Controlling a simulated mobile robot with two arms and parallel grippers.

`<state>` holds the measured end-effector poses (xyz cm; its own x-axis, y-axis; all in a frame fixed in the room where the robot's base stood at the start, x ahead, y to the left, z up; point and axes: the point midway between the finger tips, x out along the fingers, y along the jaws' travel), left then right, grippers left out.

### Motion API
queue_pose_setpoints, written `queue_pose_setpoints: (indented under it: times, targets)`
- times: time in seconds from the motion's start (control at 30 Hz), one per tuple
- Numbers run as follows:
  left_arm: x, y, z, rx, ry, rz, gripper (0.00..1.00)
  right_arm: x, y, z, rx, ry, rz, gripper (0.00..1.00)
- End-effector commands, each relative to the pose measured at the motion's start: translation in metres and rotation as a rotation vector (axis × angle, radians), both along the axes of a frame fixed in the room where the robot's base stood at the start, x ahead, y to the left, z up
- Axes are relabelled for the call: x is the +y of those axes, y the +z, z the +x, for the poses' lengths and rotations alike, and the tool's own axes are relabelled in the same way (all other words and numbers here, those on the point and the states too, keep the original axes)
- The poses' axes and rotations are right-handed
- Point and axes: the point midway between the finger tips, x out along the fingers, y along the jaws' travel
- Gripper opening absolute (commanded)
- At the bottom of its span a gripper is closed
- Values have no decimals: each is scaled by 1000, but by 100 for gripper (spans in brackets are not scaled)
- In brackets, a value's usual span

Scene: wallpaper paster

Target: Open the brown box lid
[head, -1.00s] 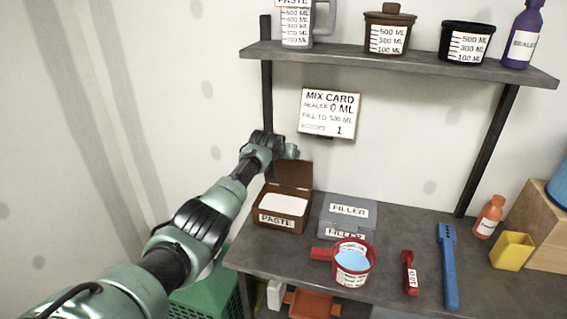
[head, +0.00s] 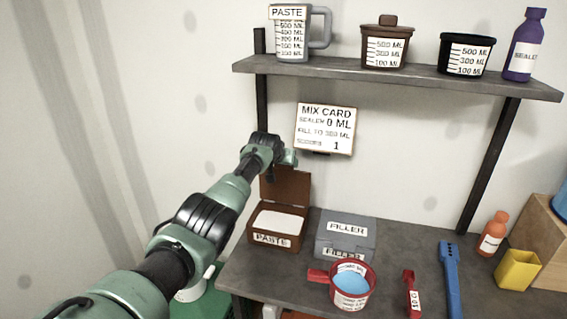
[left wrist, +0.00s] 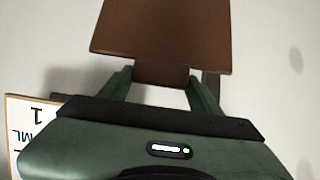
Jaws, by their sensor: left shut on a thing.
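The brown box (head: 276,239) labelled PASTE stands at the left end of the worktop, with white paste inside. Its brown lid (head: 288,188) is swung up at the back, standing roughly upright. My left gripper (head: 288,158) is at the lid's upper edge. In the left wrist view the lid (left wrist: 160,28) fills the upper middle, and my left gripper (left wrist: 160,79) has one finger on each side of its narrow tab. The exact finger contact is hard to see. My right gripper is not in view.
A grey FILLER box (head: 346,240) stands right of the brown box. A red measuring cup (head: 351,291) with blue contents is in front. The mix card (head: 325,129) hangs close right of my left gripper. A shelf (head: 400,80) with containers is above.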

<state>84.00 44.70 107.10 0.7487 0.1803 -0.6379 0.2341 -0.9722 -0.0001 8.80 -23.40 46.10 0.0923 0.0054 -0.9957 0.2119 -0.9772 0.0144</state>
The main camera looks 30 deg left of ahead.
Motion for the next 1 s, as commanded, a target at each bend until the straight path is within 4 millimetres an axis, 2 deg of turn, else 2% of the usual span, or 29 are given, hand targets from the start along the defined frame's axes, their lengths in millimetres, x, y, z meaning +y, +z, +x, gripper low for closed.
queue_pose_setpoints:
  times: [0.07,0.1,0.17,0.2,0.63,1.0]
  targets:
    - [1,8,3,-17,-1,3,0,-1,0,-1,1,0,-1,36]
    - [1,8,3,-18,-1,4,66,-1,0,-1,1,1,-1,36]
    - [1,8,3,-17,-1,3,83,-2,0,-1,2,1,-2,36]
    - [1,7,2,-15,-1,3,85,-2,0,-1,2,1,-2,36]
    - [0,4,-1,-6,-1,1,85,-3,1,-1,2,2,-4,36]
    - [-5,21,-22,-8,-2,4,85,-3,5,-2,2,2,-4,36]
